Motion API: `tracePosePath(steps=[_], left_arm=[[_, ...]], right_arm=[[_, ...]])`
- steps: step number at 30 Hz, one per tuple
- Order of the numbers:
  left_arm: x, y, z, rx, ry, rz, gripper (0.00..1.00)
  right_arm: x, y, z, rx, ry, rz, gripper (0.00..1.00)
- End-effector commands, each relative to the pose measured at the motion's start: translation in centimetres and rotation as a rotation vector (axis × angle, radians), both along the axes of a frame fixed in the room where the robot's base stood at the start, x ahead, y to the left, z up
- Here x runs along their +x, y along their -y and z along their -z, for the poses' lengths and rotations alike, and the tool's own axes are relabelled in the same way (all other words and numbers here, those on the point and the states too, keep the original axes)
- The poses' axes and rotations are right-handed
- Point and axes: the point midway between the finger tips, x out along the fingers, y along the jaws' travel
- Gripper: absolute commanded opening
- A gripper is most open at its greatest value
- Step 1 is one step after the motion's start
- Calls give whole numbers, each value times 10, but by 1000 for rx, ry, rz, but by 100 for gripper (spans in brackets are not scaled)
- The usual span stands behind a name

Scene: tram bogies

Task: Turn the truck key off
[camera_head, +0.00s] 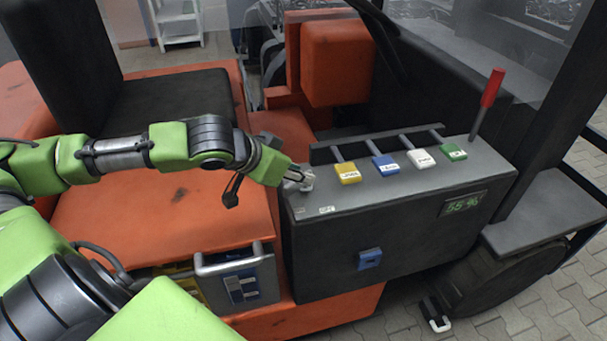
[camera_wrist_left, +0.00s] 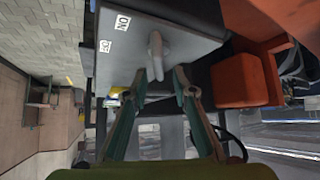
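The truck key (camera_wrist_left: 156,52) is a small grey handle on the left end of the dark console (camera_head: 400,235). In the left wrist view it runs roughly up and down the picture. An ON label (camera_wrist_left: 122,22) and another label (camera_wrist_left: 105,46), apparently OFF, lie to its left there. My left gripper (camera_head: 302,178) is at the key in the head view, which it partly hides. In the left wrist view the gripper's fingers (camera_wrist_left: 161,77) are apart, with the key's lower end between or just beyond the tips. I cannot tell whether they touch it. My right gripper is not in view.
Yellow (camera_head: 348,173), blue (camera_head: 385,165), white (camera_head: 420,159) and green (camera_head: 453,152) levers stand along the console top. A red-handled lever (camera_head: 490,90) rises at its right end. A display (camera_head: 463,204) is on the console front. The orange truck body (camera_head: 165,215) lies below my left arm.

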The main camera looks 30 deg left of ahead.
Motion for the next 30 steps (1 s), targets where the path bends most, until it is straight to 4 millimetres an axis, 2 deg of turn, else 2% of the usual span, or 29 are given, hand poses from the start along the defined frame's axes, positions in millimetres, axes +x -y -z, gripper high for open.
tracePosePath(steps=[7, 20, 23, 24, 30], left_arm=[[14, 1, 12, -2, 3, -3, 25], [18, 3, 18, 2, -1, 1, 25], [18, 3, 18, 2, 0, 1, 4], [18, 3, 18, 2, 0, 1, 0], [18, 3, 17, 1, 0, 0, 0]], right_arm=[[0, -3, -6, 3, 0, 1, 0], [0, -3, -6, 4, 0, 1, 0], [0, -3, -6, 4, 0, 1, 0], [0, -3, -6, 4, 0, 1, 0], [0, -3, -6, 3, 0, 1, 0]])
